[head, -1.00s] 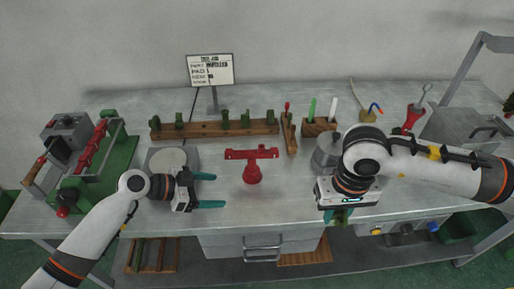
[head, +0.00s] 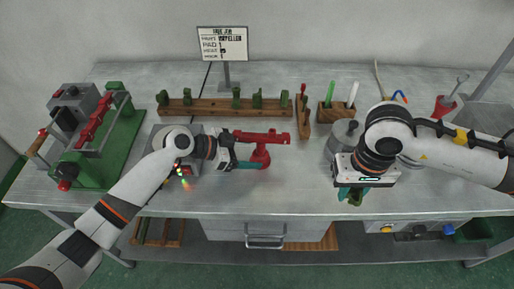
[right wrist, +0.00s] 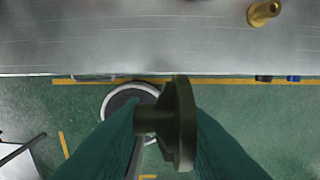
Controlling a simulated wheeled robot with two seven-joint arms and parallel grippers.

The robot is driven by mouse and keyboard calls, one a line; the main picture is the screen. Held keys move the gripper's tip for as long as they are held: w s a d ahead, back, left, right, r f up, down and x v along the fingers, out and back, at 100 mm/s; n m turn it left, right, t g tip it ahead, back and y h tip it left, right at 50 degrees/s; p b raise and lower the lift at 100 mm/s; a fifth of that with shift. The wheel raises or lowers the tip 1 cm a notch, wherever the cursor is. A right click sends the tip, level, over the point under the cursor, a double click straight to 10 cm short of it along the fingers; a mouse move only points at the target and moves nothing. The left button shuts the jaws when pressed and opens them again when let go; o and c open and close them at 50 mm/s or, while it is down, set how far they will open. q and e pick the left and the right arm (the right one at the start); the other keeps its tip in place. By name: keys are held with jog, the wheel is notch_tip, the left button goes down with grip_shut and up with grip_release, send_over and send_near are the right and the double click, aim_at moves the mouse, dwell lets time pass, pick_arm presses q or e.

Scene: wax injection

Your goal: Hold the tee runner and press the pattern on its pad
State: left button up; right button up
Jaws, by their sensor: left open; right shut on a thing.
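The red tee runner (head: 277,138) stands on its red base (head: 260,158) at mid-table in the head view, its crossbar lying left to right. My left gripper (head: 250,151) is open at the left part of the runner, its teal fingers around or beside it; the gripper hides that end, and contact cannot be told. My right gripper (head: 354,195) is shut on a dark green pattern (head: 356,199) near the table's front edge, right of the runner. In the right wrist view the pattern (right wrist: 180,125) sits between the teal fingers, its disc-like part edge-on. The pads are too small to tell.
A wooden rack (head: 220,107) with several green patterns stands behind the runner, below the job sign (head: 222,44). A grey pot (head: 340,140) stands beside my right arm. A green-based machine (head: 118,150) is at the left. The table front between my grippers is clear.

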aim_at(256, 153)
pick_arm(q)
jog(key=shift+b+x, duration=0.75)
jog(key=shift+x, duration=0.75)
pick_arm(e)
jog(key=shift+f, duration=1.2)
pick_arm(q)
jog(key=shift+c, duration=0.3)
jog(key=c, duration=0.9)
